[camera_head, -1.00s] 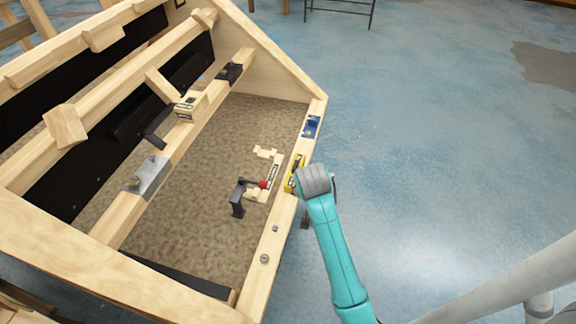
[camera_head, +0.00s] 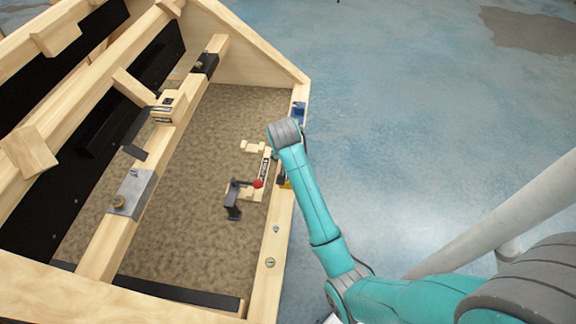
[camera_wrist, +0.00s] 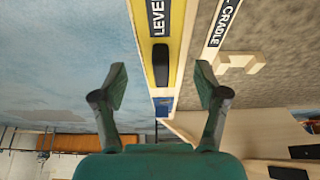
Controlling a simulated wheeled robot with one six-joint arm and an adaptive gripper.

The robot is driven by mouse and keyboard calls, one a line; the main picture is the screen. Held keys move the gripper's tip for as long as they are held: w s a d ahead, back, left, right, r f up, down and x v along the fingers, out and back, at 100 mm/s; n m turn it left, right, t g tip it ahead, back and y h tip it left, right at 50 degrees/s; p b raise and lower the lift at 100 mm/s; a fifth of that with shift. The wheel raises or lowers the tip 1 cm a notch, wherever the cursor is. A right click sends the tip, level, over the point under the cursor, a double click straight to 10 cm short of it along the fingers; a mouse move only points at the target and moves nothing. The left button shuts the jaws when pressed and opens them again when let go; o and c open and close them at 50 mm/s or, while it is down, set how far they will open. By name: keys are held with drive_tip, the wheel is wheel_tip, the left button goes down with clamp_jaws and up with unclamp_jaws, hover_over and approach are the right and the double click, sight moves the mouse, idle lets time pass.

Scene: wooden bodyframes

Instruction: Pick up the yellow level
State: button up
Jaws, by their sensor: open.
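The yellow level (camera_wrist: 178,22) shows in the wrist view as a yellow bar with a dark "LEVEL" label and a black oblong part. It lies lengthwise in the picture, between the two fingers of my gripper (camera_wrist: 162,86). My gripper is open and empty, with one finger to each side of the level. I cannot tell how far above the level the fingers are. In the head view only a small yellow piece of the level (camera_head: 286,184) shows on the right wooden beam. My arm hides the rest of it, and the gripper's fingers are hidden there.
A blue object (camera_head: 298,111) sits on the same beam beyond the level. Inside the frame, a cradle (camera_head: 264,166) and a dark clamp-like tool with a red ball (camera_head: 257,183) are close by. Small metal fittings (camera_head: 270,262) are on the near beam.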

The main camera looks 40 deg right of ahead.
drive_tip(key=shift+x, duration=2.25)
drive_tip(key=shift+w, duration=0.1)
clamp_jaws()
